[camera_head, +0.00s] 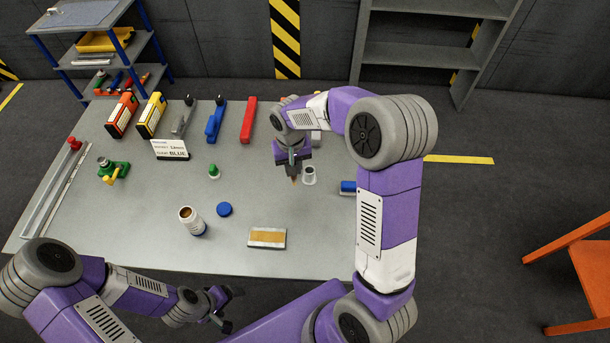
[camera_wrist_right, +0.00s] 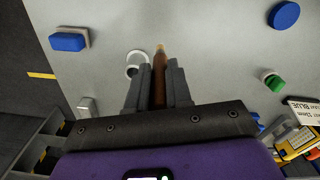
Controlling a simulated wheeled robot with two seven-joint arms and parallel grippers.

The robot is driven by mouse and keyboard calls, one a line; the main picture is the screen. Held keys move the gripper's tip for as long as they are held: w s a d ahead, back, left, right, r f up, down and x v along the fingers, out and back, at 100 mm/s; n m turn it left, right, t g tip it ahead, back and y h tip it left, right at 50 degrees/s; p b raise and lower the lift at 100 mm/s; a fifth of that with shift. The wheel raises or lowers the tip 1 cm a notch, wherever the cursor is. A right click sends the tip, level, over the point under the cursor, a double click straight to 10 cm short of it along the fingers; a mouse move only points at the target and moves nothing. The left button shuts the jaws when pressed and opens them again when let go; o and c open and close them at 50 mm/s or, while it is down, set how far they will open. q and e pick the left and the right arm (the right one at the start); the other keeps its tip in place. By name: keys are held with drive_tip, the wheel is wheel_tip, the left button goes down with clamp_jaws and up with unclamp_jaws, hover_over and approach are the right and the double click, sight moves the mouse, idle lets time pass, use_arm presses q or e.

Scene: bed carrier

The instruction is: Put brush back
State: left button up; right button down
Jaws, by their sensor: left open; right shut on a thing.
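My right gripper (camera_head: 293,162) is shut on a slim brown brush (camera_wrist_right: 159,78) with a pale tip, which points away from the wrist between the fingers. In the head view only a small bit of the brush (camera_head: 294,181) shows below the fingers. A small white round holder (camera_head: 309,176) stands on the table just right of that gripper. In the right wrist view the holder (camera_wrist_right: 136,62) is just left of the brush tip and partly behind the finger. I cannot tell whether they touch. My left gripper (camera_head: 222,308) is open and empty near the table's front edge.
The grey table (camera_head: 130,235) holds an open jar (camera_head: 192,221), a blue lid (camera_head: 224,209), a tan-and-white block (camera_head: 267,237), a green-topped bottle (camera_head: 213,171) and a blue block (camera_head: 348,187). A label card (camera_head: 170,149) and several tools stand behind. The front left is clear.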

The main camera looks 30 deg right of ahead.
drive_tip(key=w+d+r+m+b, duration=0.2)
drive_tip(key=w+d+r+m, duration=0.15)
drive_tip(key=d, duration=0.35)
wheel_tip(320, 180, down, 9)
drive_tip(key=b, duration=0.2)
drive_tip(key=shift+s, duration=0.35)
drive_tip(key=shift+f+b, duration=0.1)
drive_tip(key=shift+b, duration=0.25)
drive_tip(key=c, duration=1)
unclamp_jaws()
drive_tip(key=shift+c, duration=0.2)
wheel_tip(320, 180, up, 12)
drive_tip(key=p, duration=0.3)
